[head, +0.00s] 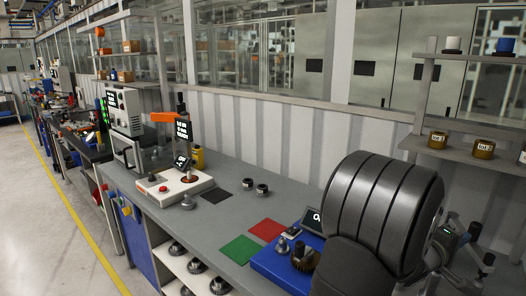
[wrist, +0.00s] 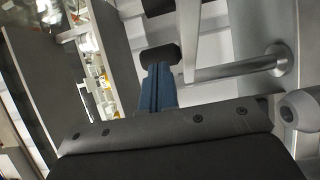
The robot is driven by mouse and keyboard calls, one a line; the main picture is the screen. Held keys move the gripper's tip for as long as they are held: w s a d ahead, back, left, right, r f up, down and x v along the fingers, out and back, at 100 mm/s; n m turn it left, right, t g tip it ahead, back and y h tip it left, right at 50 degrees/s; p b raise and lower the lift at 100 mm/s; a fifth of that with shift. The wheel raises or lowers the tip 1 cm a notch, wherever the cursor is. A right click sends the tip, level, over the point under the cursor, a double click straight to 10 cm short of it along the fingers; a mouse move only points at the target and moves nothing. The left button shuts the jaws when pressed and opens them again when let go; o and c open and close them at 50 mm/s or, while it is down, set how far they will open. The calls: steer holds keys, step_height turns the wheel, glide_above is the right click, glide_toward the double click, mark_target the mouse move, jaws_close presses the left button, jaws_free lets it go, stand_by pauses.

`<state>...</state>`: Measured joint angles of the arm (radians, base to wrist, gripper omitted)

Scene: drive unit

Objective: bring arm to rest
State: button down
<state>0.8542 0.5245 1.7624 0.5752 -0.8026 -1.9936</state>
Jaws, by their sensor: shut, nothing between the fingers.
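My gripper (wrist: 160,58) shows in the wrist view beyond the dark mounting plate. In the head view my large dark arm link fills the right foreground, and part of my wrist and gripper shows at the far right edge, partly hidden behind that link. The gripper is over the right end of the grey bench (head: 222,220), apart from the parts on it.
A blue fixture (head: 266,262) with a gear and small display stands close to my arm. A shelf (head: 450,152) with labelled rolls stands behind the arm.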

steer(key=s+a, duration=0.8)
steer(key=a, duration=0.1)
steer(key=w+d, duration=0.8)
steer(key=d, duration=0.3)
steer(key=w+a, duration=0.2)
steer(key=a, duration=0.1)
steer(key=w+a, duration=0.2)
steer(key=a, duration=0.2)
steer(key=w+a, duration=0.2)
steer(key=a, duration=0.2)
steer(key=shift+w+a, duration=0.2)
steer(key=shift+w, duration=0.2)
steer(key=shift+s+a, duration=0.25)
steer(key=shift+a, duration=0.25)
